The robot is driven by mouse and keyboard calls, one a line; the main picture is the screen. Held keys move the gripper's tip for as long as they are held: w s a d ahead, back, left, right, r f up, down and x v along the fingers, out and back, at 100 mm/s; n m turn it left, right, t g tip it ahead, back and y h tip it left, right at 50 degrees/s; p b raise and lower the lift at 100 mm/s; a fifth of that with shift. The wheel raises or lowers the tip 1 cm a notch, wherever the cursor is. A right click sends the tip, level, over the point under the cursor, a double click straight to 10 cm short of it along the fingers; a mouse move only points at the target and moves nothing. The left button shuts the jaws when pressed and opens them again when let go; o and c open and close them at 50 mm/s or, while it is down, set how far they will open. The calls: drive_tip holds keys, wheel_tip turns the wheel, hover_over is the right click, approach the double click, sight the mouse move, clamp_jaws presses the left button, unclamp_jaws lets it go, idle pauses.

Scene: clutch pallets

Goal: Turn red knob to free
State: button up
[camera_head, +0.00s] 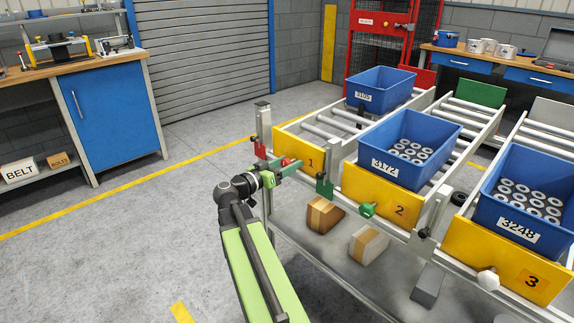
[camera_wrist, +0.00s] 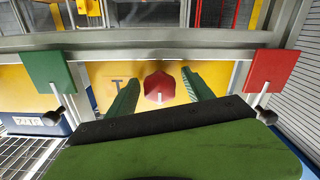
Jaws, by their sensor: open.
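The red knob (camera_wrist: 158,87) sits on the yellow front panel (camera_wrist: 105,75) of lane 1, with a pale mark at its lower edge in the wrist view. My gripper (camera_wrist: 160,77) is open, its green fingers on either side of the knob with a visible gap to each. In the head view my gripper (camera_head: 287,168) is at the lane 1 panel, and the knob (camera_head: 286,161) is mostly hidden by the fingers. A red plate (camera_wrist: 271,71) and a green plate (camera_wrist: 48,72) flank the panel; the head view also shows the red plate (camera_head: 260,150) and green plate (camera_head: 325,188).
Lane 2 has a green knob (camera_head: 367,210) and lane 3 a white one (camera_head: 488,280). Blue crates (camera_head: 381,90) stand on the roller lanes. Metal posts (camera_head: 263,125) rise beside the lane 1 panel. Blocks (camera_head: 322,214) lie on the shelf below. The floor at left is clear.

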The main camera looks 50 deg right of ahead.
clamp_jaws()
idle(0.3)
